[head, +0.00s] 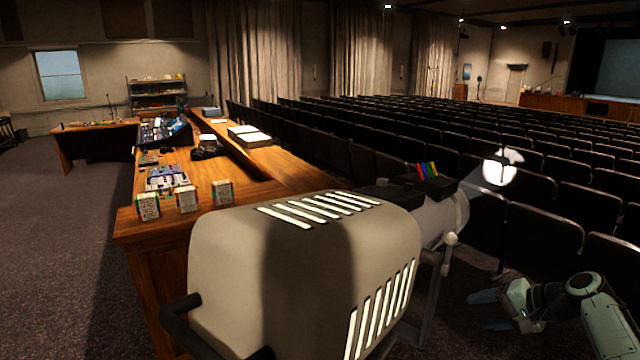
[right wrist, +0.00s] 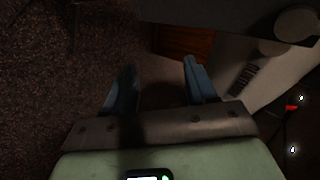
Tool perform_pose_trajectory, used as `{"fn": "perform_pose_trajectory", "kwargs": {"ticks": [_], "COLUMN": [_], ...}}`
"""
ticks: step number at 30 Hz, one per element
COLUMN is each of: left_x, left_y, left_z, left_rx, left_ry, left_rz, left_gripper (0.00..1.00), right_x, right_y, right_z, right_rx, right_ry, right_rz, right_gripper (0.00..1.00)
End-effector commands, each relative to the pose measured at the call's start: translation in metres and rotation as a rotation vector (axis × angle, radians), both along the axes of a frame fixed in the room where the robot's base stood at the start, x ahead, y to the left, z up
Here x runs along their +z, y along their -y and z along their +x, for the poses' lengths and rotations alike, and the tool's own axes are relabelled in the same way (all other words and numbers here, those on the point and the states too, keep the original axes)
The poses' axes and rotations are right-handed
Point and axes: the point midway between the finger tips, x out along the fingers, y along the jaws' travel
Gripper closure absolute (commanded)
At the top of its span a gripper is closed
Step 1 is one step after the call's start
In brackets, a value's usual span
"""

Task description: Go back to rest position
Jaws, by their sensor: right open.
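My right gripper (head: 488,311) is at the lower right of the head view, to the right of a large spotlight and low in front of the dark seats. In the right wrist view, its two blue fingers (right wrist: 160,84) are spread apart with nothing between them. Dark carpet and part of a wooden surface show beyond them. My left gripper is in neither view.
A big beige spotlight (head: 300,245) fills the lower middle. A wooden mixing desk (head: 255,188) with consoles and several small patterned boxes (head: 188,198) stands behind it. Rows of dark seats (head: 545,232) lie to the right. Carpet (head: 60,250) is clear at left.

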Motion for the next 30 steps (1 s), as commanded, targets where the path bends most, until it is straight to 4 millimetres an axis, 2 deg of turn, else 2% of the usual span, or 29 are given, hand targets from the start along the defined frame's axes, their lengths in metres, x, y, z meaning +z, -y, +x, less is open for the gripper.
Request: {"fn": "perform_pose_trajectory", "kwargs": {"ticks": [1,4,7,11,12,14,18,20,24,27,30], "left_x": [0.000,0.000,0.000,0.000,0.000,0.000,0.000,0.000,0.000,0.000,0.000], "left_y": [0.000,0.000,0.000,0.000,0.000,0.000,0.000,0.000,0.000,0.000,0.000], "left_z": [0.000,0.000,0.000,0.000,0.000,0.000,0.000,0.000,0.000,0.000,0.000], "left_rx": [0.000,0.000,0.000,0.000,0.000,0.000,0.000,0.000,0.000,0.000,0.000], "left_ry": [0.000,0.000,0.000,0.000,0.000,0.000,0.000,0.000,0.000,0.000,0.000], "left_rz": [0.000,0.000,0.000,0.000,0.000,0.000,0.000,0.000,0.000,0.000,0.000], "left_gripper": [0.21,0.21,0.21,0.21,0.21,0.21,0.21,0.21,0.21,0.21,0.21], "right_x": [-0.036,-0.099,-0.162,-0.242,-0.265,-0.299,-0.372,-0.399,-0.452,-0.478,-0.493], "right_y": [-0.006,-0.015,-0.027,-0.048,-0.056,-0.068,-0.099,-0.114,-0.151,-0.179,-0.205], "right_z": [0.006,0.013,0.010,-0.006,-0.013,-0.027,-0.071,-0.094,-0.157,-0.208,-0.258], "right_rx": [-0.008,-0.028,-0.036,-0.026,-0.020,-0.005,0.049,0.081,0.175,0.254,0.335], "right_ry": [-0.046,-0.115,-0.183,-0.266,-0.290,-0.325,-0.394,-0.419,-0.463,-0.480,-0.484], "right_rz": [-0.002,-0.027,-0.061,-0.114,-0.133,-0.160,-0.228,-0.257,-0.316,-0.347,-0.365], "right_gripper": [0.44,0.44,0.44,0.44,0.44,0.44,0.44,0.44,0.44,0.44,0.44]}}
